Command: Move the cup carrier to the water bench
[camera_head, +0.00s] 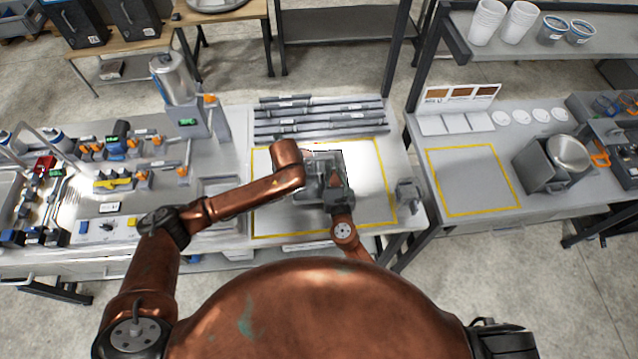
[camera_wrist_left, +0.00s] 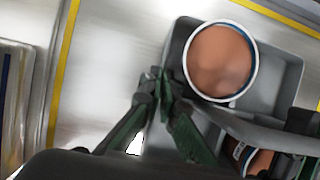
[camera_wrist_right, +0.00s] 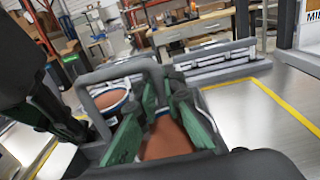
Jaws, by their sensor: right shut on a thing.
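The grey cup carrier (camera_head: 335,165) is inside the yellow-outlined area of the middle bench, partly hidden by my arms. In the left wrist view, the carrier (camera_wrist_left: 285,70) holds a rimmed cup with brown contents (camera_wrist_left: 220,62) and a second cup (camera_wrist_left: 250,160). My right gripper (camera_wrist_right: 165,105) is shut on the carrier's handle (camera_wrist_right: 120,67), with a cup (camera_wrist_right: 165,140) below its fingers. My left gripper (camera_wrist_left: 160,78) has its fingertips together beside the carrier's outer wall. I cannot tell whether they touch it. In the head view, it is largely hidden by its own wrist.
Long grey bars (camera_head: 320,115) lie behind the carrier. A dispenser with a metal cylinder (camera_head: 178,85) stands to the left. The right bench has an empty yellow-outlined area (camera_head: 470,180), with a grey pot unit (camera_head: 555,165) beside it. A gap separates the benches.

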